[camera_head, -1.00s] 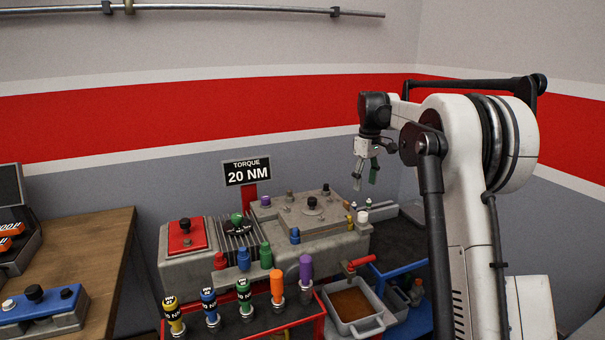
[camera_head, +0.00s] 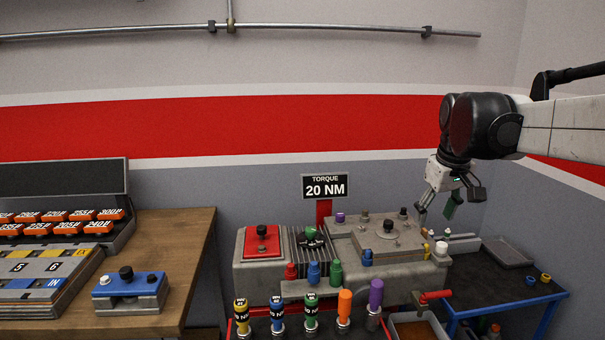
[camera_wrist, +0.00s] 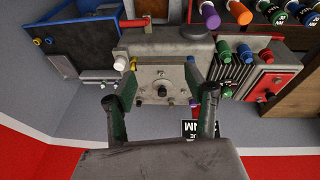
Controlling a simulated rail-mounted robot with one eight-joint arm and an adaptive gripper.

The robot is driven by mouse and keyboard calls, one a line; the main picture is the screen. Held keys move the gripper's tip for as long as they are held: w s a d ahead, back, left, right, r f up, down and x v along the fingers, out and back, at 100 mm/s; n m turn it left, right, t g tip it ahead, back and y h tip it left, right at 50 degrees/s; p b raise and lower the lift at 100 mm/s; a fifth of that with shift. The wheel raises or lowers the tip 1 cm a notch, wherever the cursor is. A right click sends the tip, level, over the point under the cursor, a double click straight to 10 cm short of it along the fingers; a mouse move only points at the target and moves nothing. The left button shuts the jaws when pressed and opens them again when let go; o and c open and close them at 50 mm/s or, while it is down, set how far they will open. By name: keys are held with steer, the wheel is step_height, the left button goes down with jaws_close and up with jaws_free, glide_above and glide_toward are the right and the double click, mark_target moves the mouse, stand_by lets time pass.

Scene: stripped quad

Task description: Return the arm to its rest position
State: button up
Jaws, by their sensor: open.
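My gripper (camera_head: 438,202) hangs from my arm at the right of the head view, its fingers pointing down. It is open and empty, above the right end of the grey machine block (camera_head: 342,239). In the wrist view my gripper's two fingers (camera_wrist: 162,112) stand wide apart. Between them the top plate of the block (camera_wrist: 175,75) shows with a black knob (camera_wrist: 162,90), well apart from the fingertips.
A sign reading 20 NM (camera_head: 325,187) stands behind the block. Several coloured-handled tools (camera_head: 310,312) stand in front. A blue-framed table (camera_head: 520,290) is at right; a wooden bench (camera_head: 185,255) with a blue fixture (camera_head: 130,290) is at left.

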steer(key=s+a+f+m+t, duration=0.1)
steer(key=s+a+f, duration=0.2)
steer(key=s, duration=0.5)
steer(key=s+a+f+t, duration=0.1)
steer(key=s+a+f, duration=0.2)
steer(key=s, duration=0.5)
steer(key=s+a+f+m+t, duration=0.1)
steer(key=s+a+f+t, duration=0.1)
steer(key=s+f, duration=0.3)
steer(key=shift+s+a+m+y, duration=0.3)
steer(key=shift+s+a, duration=0.35)
steer(key=shift+s, duration=1.3)
